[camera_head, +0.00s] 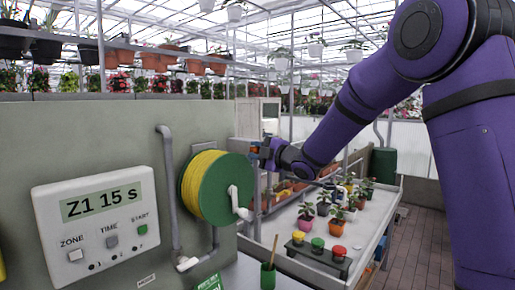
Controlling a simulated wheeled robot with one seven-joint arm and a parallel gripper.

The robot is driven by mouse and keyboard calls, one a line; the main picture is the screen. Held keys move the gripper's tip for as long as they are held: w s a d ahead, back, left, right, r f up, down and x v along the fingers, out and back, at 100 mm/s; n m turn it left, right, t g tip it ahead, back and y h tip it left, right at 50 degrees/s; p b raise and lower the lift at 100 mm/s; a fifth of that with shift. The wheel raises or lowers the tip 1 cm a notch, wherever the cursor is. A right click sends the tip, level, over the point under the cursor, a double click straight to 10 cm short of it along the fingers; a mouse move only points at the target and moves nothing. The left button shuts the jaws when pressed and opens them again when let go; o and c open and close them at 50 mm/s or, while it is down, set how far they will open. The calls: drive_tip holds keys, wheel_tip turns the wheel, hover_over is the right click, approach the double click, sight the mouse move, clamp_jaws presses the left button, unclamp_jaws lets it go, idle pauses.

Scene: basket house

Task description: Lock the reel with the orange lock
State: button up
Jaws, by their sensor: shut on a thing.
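The reel is a drum wound with yellow hose (201,180) between green discs, mounted on the grey-green panel. Its near green disc (222,185) faces right and carries a white crank handle (239,203). My gripper (259,152) is at the upper right of the reel, beside the disc's edge. It is shut on a small orange piece, which looks like the orange lock (254,149). The fingers hide most of this piece. I cannot tell whether it touches the reel.
A white controller (95,222) reading "Z1 15 s" is on the panel at left. A grey pipe (168,190) runs beside the reel. Right of it, a white bench (355,240) holds potted plants and a stand with red, green and yellow pots (318,246). A green cup (268,277) stands in front.

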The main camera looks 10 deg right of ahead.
drive_tip(key=shift+f+n, duration=0.35)
drive_tip(key=shift+n, duration=0.35)
drive_tip(key=o, duration=0.9)
drive_tip(key=v, duration=1.1)
